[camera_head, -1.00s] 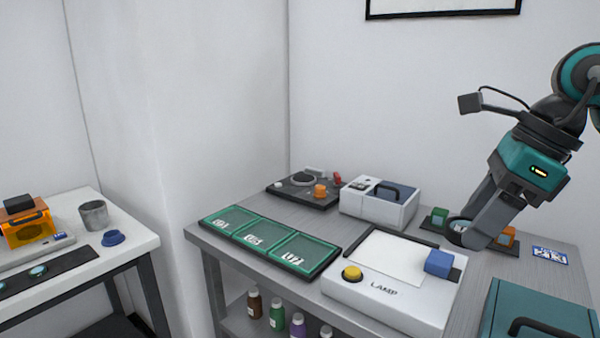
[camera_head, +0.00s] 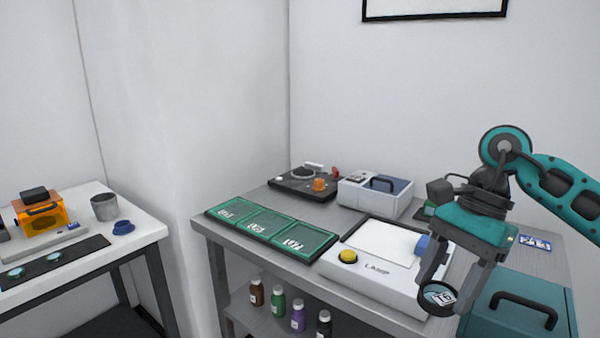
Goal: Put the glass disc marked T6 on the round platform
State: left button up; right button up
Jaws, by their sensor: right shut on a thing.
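My right gripper (camera_head: 440,290) is shut on a dark-rimmed glass disc (camera_head: 439,299). The disc carries a small white label that seems to read T6. It is held tilted above the right front corner of the white lamp box, clear of the tabletop as far as I can tell. The round platform (camera_head: 305,171) sits on top of a black device (camera_head: 292,187) with an orange knob, at the back of the grey table. It looks empty. The gripper is well to the right and in front of it. My left gripper is not in view.
The lamp box (camera_head: 358,283) with a yellow button stands below and left of the gripper. A white case (camera_head: 361,201) with a dark handle is right of the black device. Green labelled trays (camera_head: 273,253) line the left front edge. A teal case (camera_head: 560,290) stands right.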

notch_tip(320, 180, down, 10)
jog(key=s+a+n+g+h, duration=0.1)
jog(key=n+h, duration=0.3)
jog(key=n, duration=0.8)
jog(key=shift+s+g, duration=0.6)
jog(key=shift+s, duration=0.2)
jog(key=shift+a+f, duration=0.1)
jog(key=shift+f, duration=0.1)
